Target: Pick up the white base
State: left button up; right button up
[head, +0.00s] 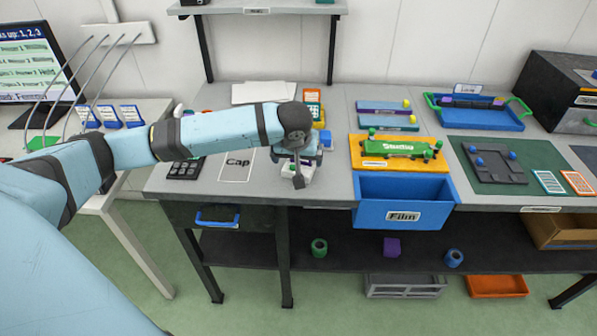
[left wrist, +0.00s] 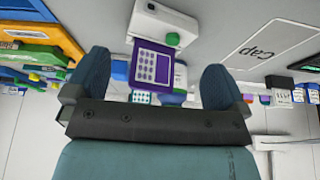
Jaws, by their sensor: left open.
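The white base (head: 293,176), a small white block, sits on the grey table near its front edge in the head view, partly hidden by my left gripper (head: 300,168). In the left wrist view the white base (left wrist: 163,24) is at the top middle, with a round green spot on it. My left gripper (left wrist: 158,80) is open there, its two dark fingers wide apart. The base lies beyond the fingertips in that picture, and I cannot tell whether they touch it. A purple card with a white grid (left wrist: 153,66) shows between the fingers. My right gripper is in neither view.
The outlined "Cap" area (head: 238,166) and a dark tray (head: 186,168) lie left of the base. A blue "Film" bin (head: 403,203) and an orange tray (head: 357,152) with a green "Studio" piece stand right. An orange card holder (head: 313,101) stands behind.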

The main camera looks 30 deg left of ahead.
pick_arm(q)
jog(key=x, duration=0.5)
jog(key=shift+w+a+f+b, duration=0.1)
jog(key=shift+a+f+b, duration=0.1)
jog(key=shift+f+b, duration=0.15)
jog(key=c, duration=0.7)
